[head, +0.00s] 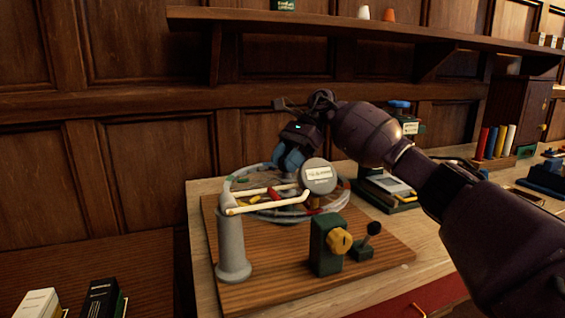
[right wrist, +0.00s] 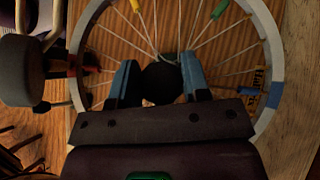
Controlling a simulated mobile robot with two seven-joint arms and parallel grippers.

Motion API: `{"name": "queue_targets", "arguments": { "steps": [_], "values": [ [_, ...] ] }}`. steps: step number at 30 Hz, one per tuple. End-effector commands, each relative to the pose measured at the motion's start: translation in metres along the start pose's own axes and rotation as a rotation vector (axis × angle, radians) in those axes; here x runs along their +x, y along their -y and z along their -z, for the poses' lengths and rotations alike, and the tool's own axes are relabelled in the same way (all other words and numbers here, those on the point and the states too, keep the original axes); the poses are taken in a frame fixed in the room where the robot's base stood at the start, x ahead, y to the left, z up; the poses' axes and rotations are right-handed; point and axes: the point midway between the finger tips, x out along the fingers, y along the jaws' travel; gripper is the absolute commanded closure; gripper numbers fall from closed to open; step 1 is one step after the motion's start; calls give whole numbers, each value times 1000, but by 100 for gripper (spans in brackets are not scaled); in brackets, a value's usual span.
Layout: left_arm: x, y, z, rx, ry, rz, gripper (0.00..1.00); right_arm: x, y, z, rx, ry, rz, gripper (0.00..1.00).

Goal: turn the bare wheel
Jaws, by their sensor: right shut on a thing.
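The bare spoked wheel (head: 344,199) lies flat above a wooden base board, with a pale rim and coloured pieces on its spokes. In the right wrist view, its rim (right wrist: 274,48) arcs around my fingers. My right gripper (head: 288,162) reaches down over the wheel from the right. In the right wrist view, my right gripper (right wrist: 160,85) has its two blue fingers on either side of a dark round hub (right wrist: 162,84) at the wheel's middle, and is shut on it. The wheel's underside is hidden. My left gripper is not in view.
A grey post (head: 232,235) with pale arms and a round grey gauge (head: 319,177) stand close to the wheel. A green block with a yellow knob (head: 340,241) and a small black-knobbed lever (head: 374,229) stand in front. A shelf (head: 350,25) runs above.

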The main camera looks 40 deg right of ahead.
Motion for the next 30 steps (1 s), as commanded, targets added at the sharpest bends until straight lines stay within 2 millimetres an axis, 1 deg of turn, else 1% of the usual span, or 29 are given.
{"name": "queue_targets", "arguments": {
  "steps": [5, 6, 11, 19, 22, 26, 30],
  "values": [
    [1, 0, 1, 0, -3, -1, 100, 1, 0, 2, 2, -4, -2, 99],
    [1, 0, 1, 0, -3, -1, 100, 1, 0, 2, 2, -4, -2, 55],
    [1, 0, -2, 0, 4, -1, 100, 1, 0, 1, 2, -3, -2, 31],
    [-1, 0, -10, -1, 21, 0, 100, 0, 0, 0, 1, -1, 0, 31],
    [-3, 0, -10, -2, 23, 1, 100, -4, 0, -4, 0, -1, 1, 31],
    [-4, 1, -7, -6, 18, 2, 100, -16, 0, -17, -2, -1, 3, 31],
    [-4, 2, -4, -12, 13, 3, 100, -36, 0, -37, -5, -1, 5, 31]
  ]
}}
